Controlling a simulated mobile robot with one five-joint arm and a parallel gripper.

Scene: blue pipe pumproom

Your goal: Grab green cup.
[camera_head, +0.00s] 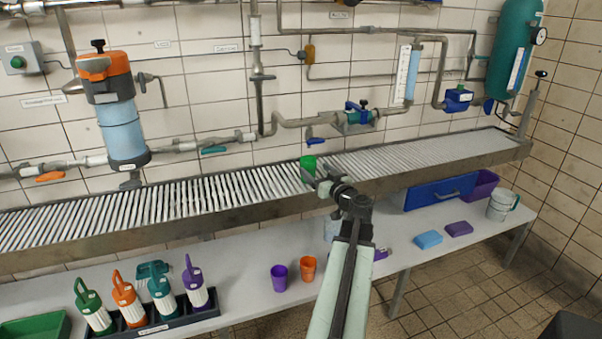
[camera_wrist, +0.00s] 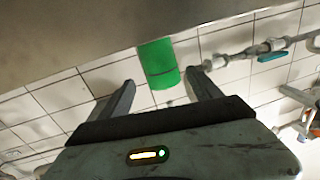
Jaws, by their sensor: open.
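The green cup (camera_head: 308,163) is on the slatted metal shelf along the wall, partly hidden by my gripper in the head view. In the wrist view the green cup (camera_wrist: 158,62) shows near the top, against the edge of a grey surface. My gripper (camera_head: 316,180) is at the cup. In the wrist view my open gripper (camera_wrist: 161,84) has one finger on each side of the cup's near end. There is a gap on both sides, and neither finger appears to touch it. I cannot tell how deep the cup lies between the fingers.
Pipes and a valve (camera_head: 355,117) run along the tiled wall behind the shelf (camera_head: 230,190). Below, the bench (camera_head: 240,255) holds a purple cup (camera_head: 279,278), an orange cup (camera_head: 308,268), a rack of bottles (camera_head: 165,328) and a blue crate (camera_head: 440,193). The shelf beside the cup is clear.

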